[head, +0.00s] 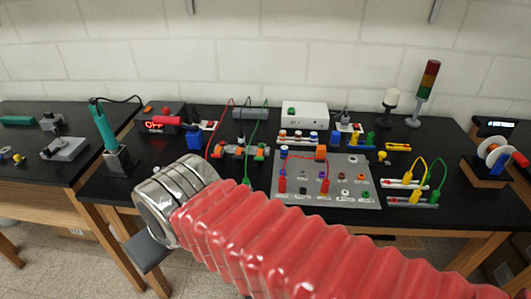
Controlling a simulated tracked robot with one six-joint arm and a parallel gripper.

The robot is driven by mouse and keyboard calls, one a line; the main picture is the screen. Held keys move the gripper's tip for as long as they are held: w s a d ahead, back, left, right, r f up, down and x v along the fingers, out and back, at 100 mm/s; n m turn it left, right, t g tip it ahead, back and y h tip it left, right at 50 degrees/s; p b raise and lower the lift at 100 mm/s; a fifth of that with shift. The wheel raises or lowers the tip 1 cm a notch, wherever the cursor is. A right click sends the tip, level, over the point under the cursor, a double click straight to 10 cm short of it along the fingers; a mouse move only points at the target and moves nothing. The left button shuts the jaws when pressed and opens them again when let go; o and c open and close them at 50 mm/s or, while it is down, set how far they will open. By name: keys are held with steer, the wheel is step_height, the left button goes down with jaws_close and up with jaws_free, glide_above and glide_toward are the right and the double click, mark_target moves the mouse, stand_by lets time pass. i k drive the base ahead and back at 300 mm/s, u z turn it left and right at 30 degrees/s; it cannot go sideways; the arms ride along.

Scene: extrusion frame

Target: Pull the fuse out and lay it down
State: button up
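I cannot pick out the fuse for certain at this size. A grey panel (352,193) on the black bench carries several small coloured sockets, knobs and plugs, with red leads between some of them. My arm, in a red ribbed sleeve with silver rings, crosses the lower middle of the view and ends at the front left of the bench. A dark grey block, seemingly part of my gripper (150,250), shows below the rings at the bench's front edge. Its fingertips are hidden, so I cannot see an opening or anything held. It is well left of the panel.
A soldering iron in its stand (118,160), a box with a red display (163,118), a white box (304,114), a signal tower (425,92) and a wire spool (489,168) stand on the bench.

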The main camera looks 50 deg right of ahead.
mark_target(284, 152)
steer(key=u, duration=1.05)
steer(key=k, duration=1.3)
steer(key=z, duration=1.2)
steer(key=i, duration=0.45)
steer(key=z, duration=0.1)
